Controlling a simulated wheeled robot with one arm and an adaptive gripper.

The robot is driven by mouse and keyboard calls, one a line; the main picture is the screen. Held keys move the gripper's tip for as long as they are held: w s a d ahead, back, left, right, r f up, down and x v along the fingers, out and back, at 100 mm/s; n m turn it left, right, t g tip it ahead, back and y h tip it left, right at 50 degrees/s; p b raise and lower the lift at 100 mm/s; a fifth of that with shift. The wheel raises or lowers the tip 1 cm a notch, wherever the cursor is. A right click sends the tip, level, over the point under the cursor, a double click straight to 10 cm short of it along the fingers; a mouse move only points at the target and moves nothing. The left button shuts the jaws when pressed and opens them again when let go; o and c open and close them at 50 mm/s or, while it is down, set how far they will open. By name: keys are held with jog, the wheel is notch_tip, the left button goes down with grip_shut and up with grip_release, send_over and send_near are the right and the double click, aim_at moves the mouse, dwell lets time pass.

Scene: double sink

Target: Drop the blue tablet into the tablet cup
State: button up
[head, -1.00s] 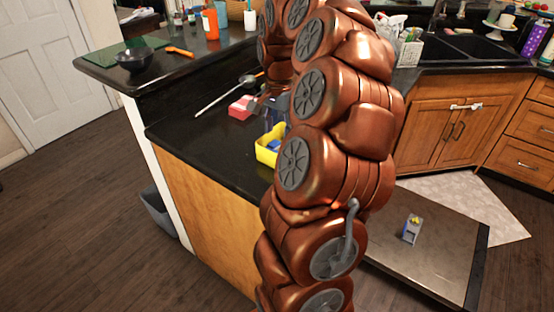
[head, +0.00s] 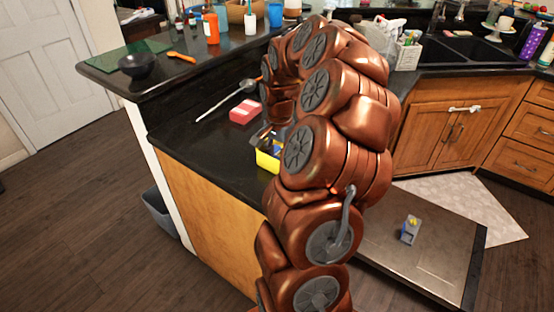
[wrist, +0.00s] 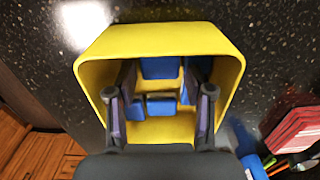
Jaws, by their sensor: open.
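Several blue tablets (wrist: 160,68) lie inside a yellow tub (wrist: 150,39) on the dark counter. My gripper (wrist: 160,102) is open, with its fingers reaching down into the tub on either side of some blue tablets. I cannot tell whether they touch any tablet. In the head view the yellow tub (head: 268,160) is partly hidden by my arm, and my gripper mostly is too.
The panel (head: 435,262) looks like an open dishwasher door. A red and white pack (head: 245,111) lies behind the tub on the counter; it also shows in the wrist view (wrist: 293,130). A long metal utensil (head: 222,100) lies near it. The raised ledge holds bottles and a bowl.

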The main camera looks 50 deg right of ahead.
jog(key=c, duration=0.6)
